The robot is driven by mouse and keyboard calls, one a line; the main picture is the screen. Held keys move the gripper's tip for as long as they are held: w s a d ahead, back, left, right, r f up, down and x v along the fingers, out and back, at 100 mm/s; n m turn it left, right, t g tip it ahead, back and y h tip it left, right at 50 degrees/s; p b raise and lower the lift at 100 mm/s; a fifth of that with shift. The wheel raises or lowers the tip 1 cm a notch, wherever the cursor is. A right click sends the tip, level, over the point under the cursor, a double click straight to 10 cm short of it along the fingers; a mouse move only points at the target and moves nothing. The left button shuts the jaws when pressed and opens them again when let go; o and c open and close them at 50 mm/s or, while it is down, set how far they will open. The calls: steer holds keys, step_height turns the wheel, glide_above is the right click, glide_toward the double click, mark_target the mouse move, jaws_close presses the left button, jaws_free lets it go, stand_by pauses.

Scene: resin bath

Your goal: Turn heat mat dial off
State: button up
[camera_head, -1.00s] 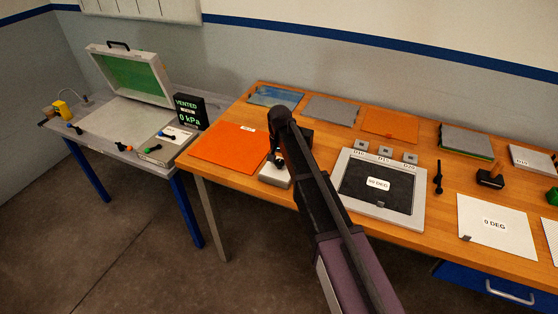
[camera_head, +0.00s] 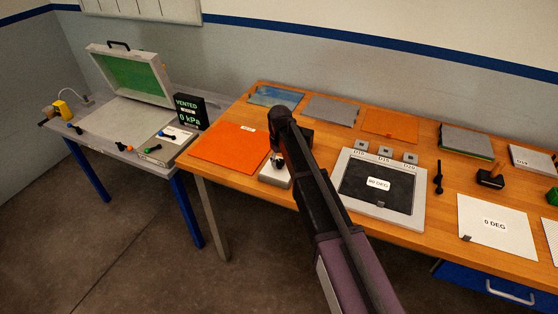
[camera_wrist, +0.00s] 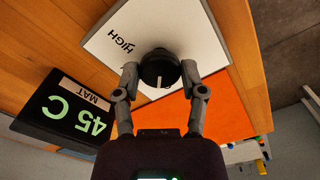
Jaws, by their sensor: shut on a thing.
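The heat mat dial (camera_wrist: 158,68) is a round black knob with a white pointer line, on a white panel (camera_wrist: 150,25) printed HIGH. In the wrist view the pointer line lies toward my gripper's palm. My gripper (camera_wrist: 160,72) is shut on the dial, one finger on each side. A black display (camera_wrist: 68,112) beside the panel reads 45 C and MAT. In the head view the pale dial box (camera_head: 274,176) stands on the wooden bench, partly hidden by my gripper (camera_head: 277,161) and arm.
An orange sheet (camera_head: 229,147) lies left of the dial box. A grey-framed dark plate (camera_head: 372,199) labelled 90 DEG lies to its right, with small blocks behind it. A grey table (camera_head: 120,128) with an open case stands further left.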

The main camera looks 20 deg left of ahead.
steer(key=shift+s+n, duration=0.1)
steer(key=shift+n, duration=1.1)
steer(key=o, duration=1.2)
steer(key=shift+f, duration=0.1)
steer(key=shift+c, duration=0.2)
